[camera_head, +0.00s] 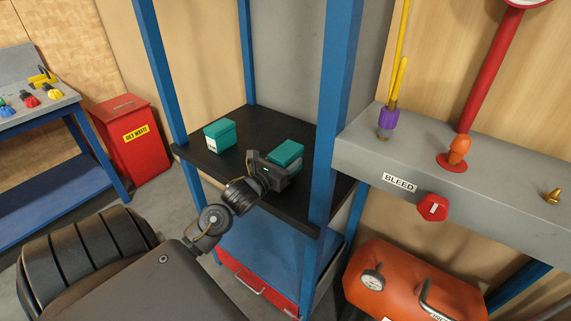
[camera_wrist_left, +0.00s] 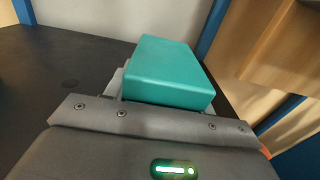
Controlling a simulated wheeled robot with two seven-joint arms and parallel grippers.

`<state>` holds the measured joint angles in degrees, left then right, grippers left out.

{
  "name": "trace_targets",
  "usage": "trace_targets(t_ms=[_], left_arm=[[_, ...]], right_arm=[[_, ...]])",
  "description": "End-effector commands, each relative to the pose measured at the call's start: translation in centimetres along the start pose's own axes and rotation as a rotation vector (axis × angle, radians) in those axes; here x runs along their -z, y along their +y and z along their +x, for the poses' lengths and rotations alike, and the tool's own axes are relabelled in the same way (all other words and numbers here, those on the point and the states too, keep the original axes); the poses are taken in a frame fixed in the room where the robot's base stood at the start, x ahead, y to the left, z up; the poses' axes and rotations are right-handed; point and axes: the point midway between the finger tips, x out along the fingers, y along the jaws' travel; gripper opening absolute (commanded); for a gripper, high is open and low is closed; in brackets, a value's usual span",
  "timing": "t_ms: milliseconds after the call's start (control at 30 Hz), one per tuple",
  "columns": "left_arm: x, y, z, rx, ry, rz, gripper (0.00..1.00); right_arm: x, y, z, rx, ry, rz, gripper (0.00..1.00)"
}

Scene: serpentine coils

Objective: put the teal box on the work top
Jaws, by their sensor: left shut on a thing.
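Two teal boxes are on or over the black shelf of the blue-framed rack. One teal box (camera_head: 220,134) with a white label stands on the shelf's left part, apart from my gripper. The other teal box (camera_head: 286,152) is at the shelf's right part, in the jaws of my left gripper (camera_head: 284,164). It also fills the middle of the left wrist view (camera_wrist_left: 168,72), with the gripper body below it. I cannot tell whether this box touches the shelf. The work top (camera_head: 42,104) is grey, on a blue-legged bench at the far left. My right gripper is out of view.
The black shelf (camera_head: 190,152) sits between blue posts (camera_head: 337,80). Several coloured knobs (camera_head: 30,101) stand on the work top. A red bin (camera_head: 132,140) stands between bench and rack. A grey ledge (camera_head: 460,185) with a red knob (camera_head: 433,208) is at right, above an orange tank (camera_head: 410,285).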

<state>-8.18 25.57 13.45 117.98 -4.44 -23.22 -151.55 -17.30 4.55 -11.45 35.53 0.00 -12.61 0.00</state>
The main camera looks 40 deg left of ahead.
Motion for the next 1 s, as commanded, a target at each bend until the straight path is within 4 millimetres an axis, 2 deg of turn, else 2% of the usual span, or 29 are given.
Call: trace_targets(t_ms=[133,533,567,700,1000], left_arm=[[1.5,0.0,0.0,-0.001,0.001,-0.002,0.25],[2.2,0.0,-0.1,0.000,-0.001,0.001,0.25],[2.1,0.0,-0.1,0.000,0.000,0.001,0.58],[2.1,0.0,-0.1,0.000,0.001,0.001,0.76],[1.9,0.0,-0.1,0.000,0.000,0.000,0.76]], right_arm=[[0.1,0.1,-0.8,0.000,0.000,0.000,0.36],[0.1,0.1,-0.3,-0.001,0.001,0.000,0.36],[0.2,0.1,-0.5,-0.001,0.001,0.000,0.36],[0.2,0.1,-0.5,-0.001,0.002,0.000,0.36],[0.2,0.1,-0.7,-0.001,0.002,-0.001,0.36]])
